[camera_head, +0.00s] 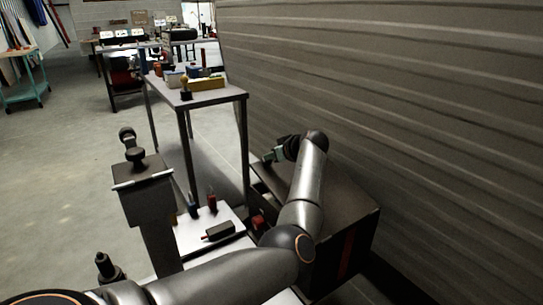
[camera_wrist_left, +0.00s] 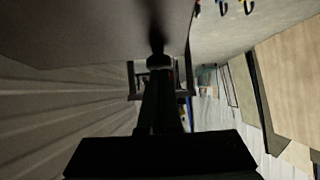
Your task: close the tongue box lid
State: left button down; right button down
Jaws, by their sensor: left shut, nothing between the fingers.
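The tongue box (camera_head: 360,240) is a dark brown box against the camper wall in the head view. A brown panel (camera_head: 338,190) lies along its top; I cannot tell for certain whether this is the lid or how far it is open, since my left arm covers part of it. My left gripper (camera_head: 268,157) is shut and empty, above the far left side of the box and pointing left. In the left wrist view its dark fingers (camera_wrist_left: 160,105) are together, close under a large dark grey surface (camera_wrist_left: 85,30). My right gripper is out of view.
The ribbed camper wall (camera_head: 400,100) closes off the right side. A metal table (camera_head: 215,96) with several small items stands beyond the box. A white board (camera_head: 190,238) with tools lies left of the box, near a grey post (camera_head: 150,200). The floor at left is open.

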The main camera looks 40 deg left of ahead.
aim_at(268, 170)
pick_arm(q)
jog(key=shift+w+a+f, duration=0.1)
jog(key=shift+a+f, duration=0.15)
jog(key=shift+f, duration=0.1)
jog(key=shift+h, duration=0.6)
jog(key=f+b, duration=0.1)
jog(key=f, duration=0.1)
jog(key=a+f+b, duration=0.1)
jog(key=f, duration=0.2)
jog(key=shift+w+a, duration=0.1)
jog(key=shift+a, duration=0.1)
jog(key=shift+w+a+f+b, duration=0.1)
jog(key=shift+f+b, duration=0.25)
jog(key=shift+f, duration=0.15)
